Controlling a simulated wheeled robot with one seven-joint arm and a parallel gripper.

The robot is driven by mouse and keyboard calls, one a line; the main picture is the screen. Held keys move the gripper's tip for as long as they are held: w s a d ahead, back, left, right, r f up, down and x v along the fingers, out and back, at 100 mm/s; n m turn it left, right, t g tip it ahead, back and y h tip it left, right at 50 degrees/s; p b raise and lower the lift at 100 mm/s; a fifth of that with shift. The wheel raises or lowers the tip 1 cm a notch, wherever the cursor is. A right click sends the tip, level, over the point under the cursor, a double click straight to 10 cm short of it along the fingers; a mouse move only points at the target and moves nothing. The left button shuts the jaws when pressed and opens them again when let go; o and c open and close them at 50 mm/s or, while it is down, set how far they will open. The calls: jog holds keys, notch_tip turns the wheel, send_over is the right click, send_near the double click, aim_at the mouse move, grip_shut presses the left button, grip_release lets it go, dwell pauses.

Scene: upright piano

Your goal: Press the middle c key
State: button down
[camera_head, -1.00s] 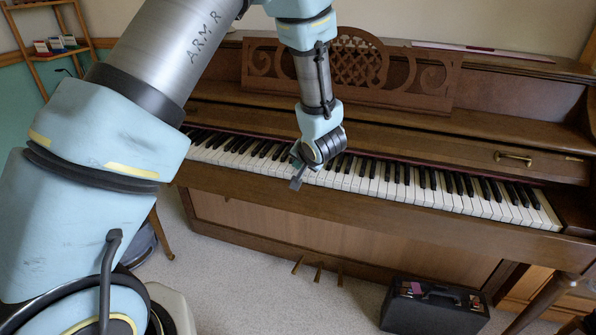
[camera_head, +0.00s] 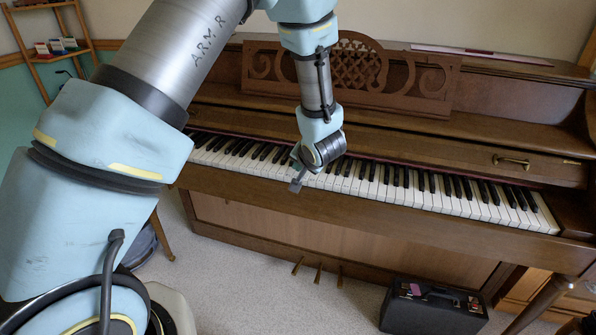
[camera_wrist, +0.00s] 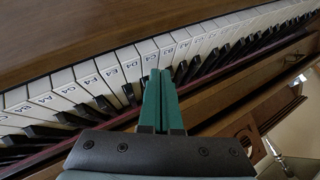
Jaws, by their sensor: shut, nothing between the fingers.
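The piano keyboard (camera_head: 400,186) runs across the upright piano in the head view. In the wrist view its white keys carry small letter labels. The key that appears to read C4, middle C (camera_wrist: 150,58), lies just beyond my fingertips. Keys that appear to read D4 (camera_wrist: 131,66) and E4 (camera_wrist: 110,73) are to its left. My gripper (camera_wrist: 160,72) has two green fingers, shut together and empty. Their tips overlap the C4 key in the picture and hide part of it. In the head view my gripper (camera_head: 297,184) is at the keyboard's front edge. I cannot tell whether it touches a key.
Black keys (camera_wrist: 181,72) stand close right of the fingertips in the wrist view. The carved music stand (camera_head: 350,75) rises behind the keyboard. A dark case (camera_head: 432,308) is on the floor at front right. The brown key rail (camera_head: 390,222) borders the keys.

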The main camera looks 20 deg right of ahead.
jog(key=shift+r+p, duration=0.4)
jog(key=shift+r, duration=0.1)
notch_tip(320, 180, up, 5)
jog(key=p, duration=0.6)
